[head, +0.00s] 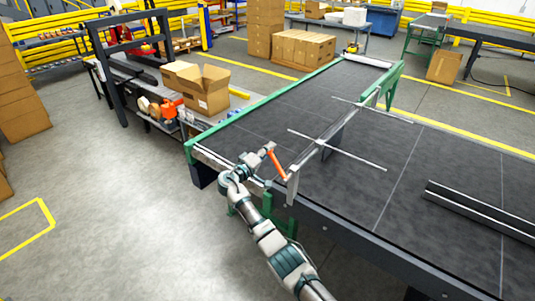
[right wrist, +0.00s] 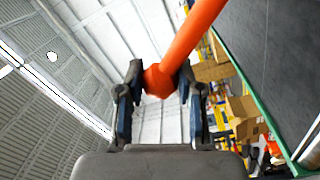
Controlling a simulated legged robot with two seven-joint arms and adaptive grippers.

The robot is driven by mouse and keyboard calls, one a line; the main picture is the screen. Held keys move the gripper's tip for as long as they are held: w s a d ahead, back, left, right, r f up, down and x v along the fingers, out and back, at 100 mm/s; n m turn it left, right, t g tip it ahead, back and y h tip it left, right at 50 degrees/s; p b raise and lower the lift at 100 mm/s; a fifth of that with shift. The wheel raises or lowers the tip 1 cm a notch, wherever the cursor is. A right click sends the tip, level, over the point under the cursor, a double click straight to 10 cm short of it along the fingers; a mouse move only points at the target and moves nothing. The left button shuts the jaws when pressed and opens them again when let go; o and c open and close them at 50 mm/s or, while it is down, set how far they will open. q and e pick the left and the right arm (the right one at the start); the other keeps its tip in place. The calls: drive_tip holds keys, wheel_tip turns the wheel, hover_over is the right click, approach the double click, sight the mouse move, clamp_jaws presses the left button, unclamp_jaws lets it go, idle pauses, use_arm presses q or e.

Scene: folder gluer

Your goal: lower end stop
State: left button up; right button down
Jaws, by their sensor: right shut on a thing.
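The end stop (head: 308,154) is a grey metal bar with thin cross rods, standing over the dark conveyor bed (head: 345,95). An orange lever (head: 277,163) joins a grey bracket at its near end and slants up to the left. My right gripper (head: 267,149) is at the lever's upper end, beside the conveyor's near edge. In the right wrist view, its two fingers are shut around the rounded end of the orange lever (right wrist: 190,45). The lever's lower joint is too small to make out clearly. My left gripper is not in view.
A green rail (head: 262,102) edges the conveyor on the left. A dark grooved bar (head: 480,208) lies on the bed at right. An open cardboard box (head: 207,92) stands on a side table behind my gripper.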

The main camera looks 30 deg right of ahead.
drive_tip(key=shift+d, duration=0.25)
drive_tip(key=c, duration=1)
unclamp_jaws()
drive_tip(key=shift+c, duration=0.2)
drive_tip(key=o, duration=0.3)
drive_tip(key=shift+w+d+f, duration=0.1)
drive_tip(key=shift+d+f, duration=0.05)
drive_tip(key=shift+f, duration=0.05)
drive_tip(key=shift+w+d+f, duration=0.15)
drive_tip(key=shift+d, duration=0.15)
drive_tip(key=v, duration=1.1)
drive_tip(key=shift+a+f, duration=0.2)
